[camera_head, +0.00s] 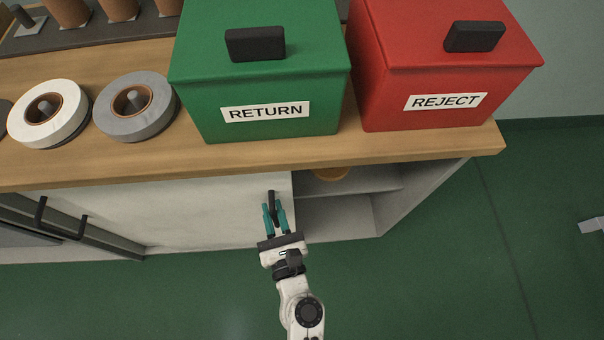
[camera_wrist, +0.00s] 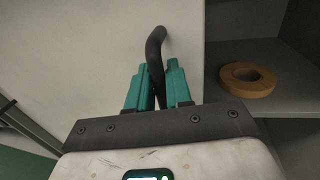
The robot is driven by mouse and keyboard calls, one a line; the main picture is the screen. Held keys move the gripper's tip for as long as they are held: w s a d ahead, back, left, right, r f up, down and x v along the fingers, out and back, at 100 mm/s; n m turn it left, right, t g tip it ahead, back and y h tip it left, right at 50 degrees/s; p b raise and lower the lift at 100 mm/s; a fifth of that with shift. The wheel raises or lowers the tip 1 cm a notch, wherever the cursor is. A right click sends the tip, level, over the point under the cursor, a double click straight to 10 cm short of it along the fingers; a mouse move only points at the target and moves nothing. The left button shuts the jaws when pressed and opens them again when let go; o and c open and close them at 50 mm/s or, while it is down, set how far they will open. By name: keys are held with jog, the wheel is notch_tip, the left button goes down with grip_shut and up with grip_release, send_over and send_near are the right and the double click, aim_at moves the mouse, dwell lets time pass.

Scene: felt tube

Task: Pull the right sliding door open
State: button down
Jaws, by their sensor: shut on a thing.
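The right sliding door (camera_head: 200,210) is a pale panel under the wooden worktop, and it also fills the left of the wrist view (camera_wrist: 85,50). Its black handle (camera_head: 272,203) stands near the door's right edge. My gripper (camera_head: 274,215) is shut on this handle, with a teal finger on each side of it. In the wrist view the handle (camera_wrist: 155,50) rises curved from between the fingers (camera_wrist: 158,88). Right of the door's edge the cabinet is open, showing grey shelves (camera_head: 345,185).
A tan tape roll (camera_wrist: 247,80) lies on a shelf inside the opening. A green RETURN box (camera_head: 262,75) and a red REJECT box (camera_head: 445,65) stand on the worktop (camera_head: 90,165) above. Another dark handle (camera_head: 60,220) is at the left.

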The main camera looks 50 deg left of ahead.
jog(key=shift+s+a, duration=0.6)
jog(key=shift+s, duration=0.25)
jog(key=c, duration=1.2)
grip_release()
jog(key=v, duration=1)
jog(key=shift+s+d, duration=0.1)
jog(key=shift+d, duration=0.3)
